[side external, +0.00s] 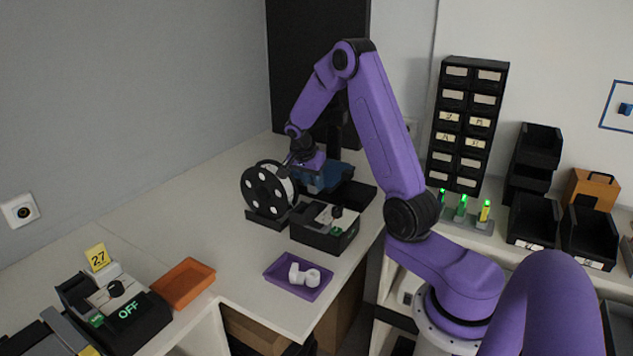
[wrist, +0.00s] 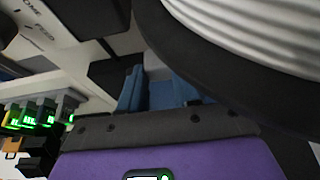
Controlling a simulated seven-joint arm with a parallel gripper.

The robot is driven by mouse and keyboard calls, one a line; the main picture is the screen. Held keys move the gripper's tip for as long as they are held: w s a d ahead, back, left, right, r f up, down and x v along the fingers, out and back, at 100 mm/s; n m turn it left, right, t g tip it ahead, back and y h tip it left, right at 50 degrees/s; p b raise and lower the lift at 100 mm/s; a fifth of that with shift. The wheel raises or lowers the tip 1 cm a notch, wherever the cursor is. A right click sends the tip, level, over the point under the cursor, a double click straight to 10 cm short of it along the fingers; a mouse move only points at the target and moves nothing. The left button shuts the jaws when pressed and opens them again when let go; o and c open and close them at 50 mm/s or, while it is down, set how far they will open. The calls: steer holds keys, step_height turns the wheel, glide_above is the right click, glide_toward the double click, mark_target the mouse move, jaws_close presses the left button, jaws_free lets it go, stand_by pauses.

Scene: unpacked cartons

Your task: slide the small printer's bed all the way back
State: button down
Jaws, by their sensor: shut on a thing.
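The small printer (side external: 325,177), blue with a dark upright behind it, stands at the back of the bench, partly hidden by my arm and the spool. My gripper (side external: 303,163) is low at the printer, just behind and right of the spool. In the wrist view its blue fingers (wrist: 160,88) are close together on a blue part that I take to be the edge of the printer's bed. The bed's outline and how far back it sits are hard to tell, as the gripper and spool cover much of it.
A black-flanged filament spool (side external: 268,188) stands close to my gripper and looms large in the wrist view (wrist: 245,35). A black control box (side external: 325,240) sits in front of the printer. A purple tray (side external: 277,272) holds white parts. An orange tray (side external: 184,284) lies left.

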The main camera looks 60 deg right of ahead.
steer(key=c, duration=0.8)
jaws_free()
steer(key=v, duration=1.7)
steer(key=shift+a+r, duration=0.15)
steer(key=shift+r, duration=0.05)
